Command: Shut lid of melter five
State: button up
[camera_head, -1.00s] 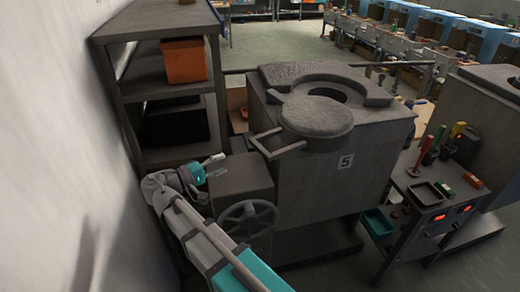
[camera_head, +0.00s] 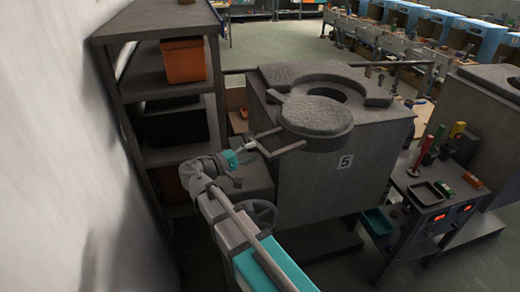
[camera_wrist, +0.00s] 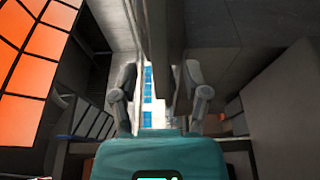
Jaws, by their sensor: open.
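Melter five (camera_head: 325,185) is a grey block with a "5" label on its front. Its round grey lid (camera_head: 316,115) is swung toward the near side, leaving the dark opening (camera_head: 328,92) in the top ring partly uncovered. A forked handle (camera_head: 285,149) sticks out from the lid to the left. My gripper (camera_head: 247,147) is beside the left end of this handle; I cannot tell whether they touch. In the wrist view my gripper (camera_wrist: 160,95) is open, with fingers apart and a dark upright edge seen between and beyond them.
A dark shelf (camera_head: 160,75) with orange bins (camera_head: 184,61) stands close on the left, by the white wall (camera_head: 50,150). A handwheel (camera_head: 262,212) is below my arm. A tool cart (camera_head: 425,192) stands to the right of the melter.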

aim_at(257, 150)
jog(key=shift+x, duration=1.75)
grip_shut()
